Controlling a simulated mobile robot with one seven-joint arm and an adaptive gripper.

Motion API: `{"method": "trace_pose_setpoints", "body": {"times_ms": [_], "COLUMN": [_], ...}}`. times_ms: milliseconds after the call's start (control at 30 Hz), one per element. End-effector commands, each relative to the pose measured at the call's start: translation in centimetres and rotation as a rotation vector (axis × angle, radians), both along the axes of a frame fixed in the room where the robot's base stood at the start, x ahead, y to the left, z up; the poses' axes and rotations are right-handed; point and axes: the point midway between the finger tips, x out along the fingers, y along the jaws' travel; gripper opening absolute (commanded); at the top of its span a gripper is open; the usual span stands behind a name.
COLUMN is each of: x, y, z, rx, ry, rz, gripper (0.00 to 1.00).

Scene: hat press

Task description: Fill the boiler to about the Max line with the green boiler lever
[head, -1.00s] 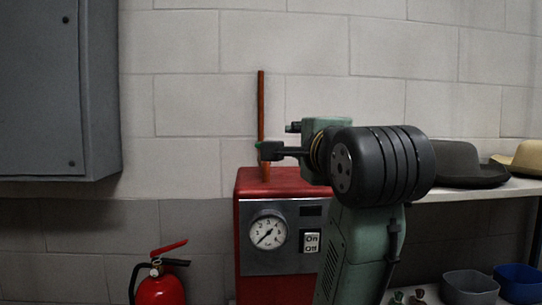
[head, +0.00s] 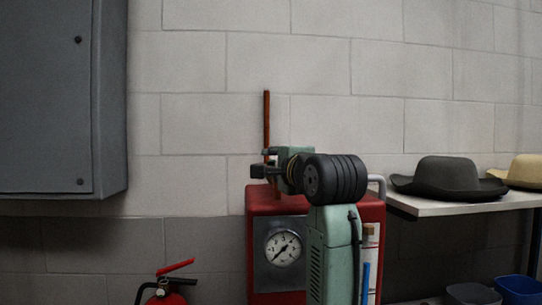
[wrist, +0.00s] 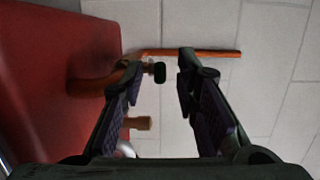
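The red boiler (head: 262,202) stands against the wall, with a copper pipe (head: 266,115) rising from its top. In the wrist view the pipe (wrist: 215,53) lies across the picture beyond my fingers. My gripper (head: 256,171) is just above the boiler's top left, near the foot of the pipe. The wrist view shows its fingers (wrist: 163,66) apart and open. A small dark rounded knob (wrist: 160,73) is between the fingertips, nearer the left one; I cannot tell whether it is the green lever's end. No Max line can be made out.
A pressure gauge (head: 283,248) is on the boiler's front. A light brown knob (wrist: 138,123) is by the left finger. A shelf (head: 450,207) with a dark hat (head: 448,180) is at right, a grey cabinet (head: 60,95) at left, a fire extinguisher (head: 166,297) below.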

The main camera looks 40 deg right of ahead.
Motion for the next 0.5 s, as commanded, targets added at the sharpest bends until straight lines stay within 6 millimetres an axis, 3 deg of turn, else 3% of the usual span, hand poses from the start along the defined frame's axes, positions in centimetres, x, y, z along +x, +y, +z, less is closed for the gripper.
{"method": "trace_pose_setpoints", "body": {"times_ms": [200,500], "x": [2.0,2.3], "y": [-0.8,-0.9], "z": [0.0,-0.1], "rx": [0.002,0.001], "ry": [0.002,0.000], "rz": [-0.001,-0.001], "gripper": [0.28,0.28]}}
